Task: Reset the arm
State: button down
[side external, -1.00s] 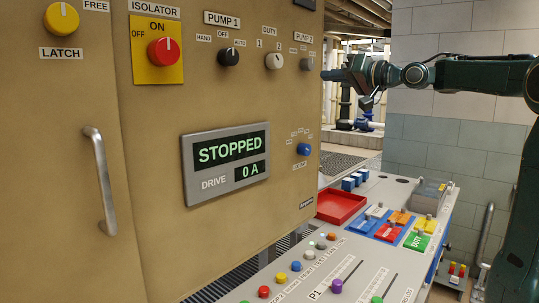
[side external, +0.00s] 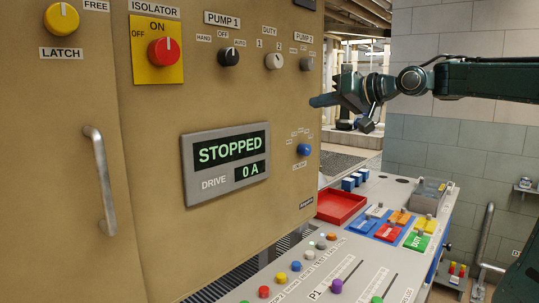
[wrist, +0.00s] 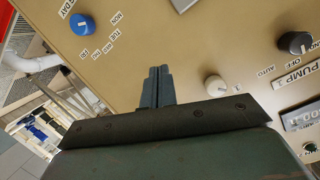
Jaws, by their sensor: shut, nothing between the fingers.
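My gripper (side external: 314,101) is shut and empty, raised in the air at the right of the tan cabinet (side external: 90,250). Its fingers point left in the side view. In the wrist view its closed fingers (wrist: 158,75) show in front of the cabinet face, between a blue knob (wrist: 82,23) and a white knob (wrist: 215,85). I cannot tell the exact gap to the panel. The duty knob (side external: 274,62), the black Pump 1 knob (side external: 229,56) and the blue knob (side external: 304,149) are on the cabinet. The drive display (side external: 226,164) reads STOPPED and 0 A.
A sloping console (side external: 330,240) below carries a red tray (side external: 341,206), coloured blocks, buttons and sliders. A grey bin (side external: 431,192) stands at its far end. A cabinet handle (side external: 101,180) sticks out at left. Open air lies between my gripper and the console.

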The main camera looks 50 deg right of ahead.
jog(key=s+a+f+n+g, duration=0.2)
jog(key=s+a+f+g, duration=0.3)
jog(key=s+a+f, duration=0.45)
jog(key=s+a+f+n+g, duration=0.2)
jog(key=s+a+f+g, duration=0.1)
jog(key=s+f, duration=1)
jog(key=shift+a+f+n+g, duration=0.2)
jog(key=shift+f+n+g, duration=0.25)
jog(key=shift+g, duration=0.35)
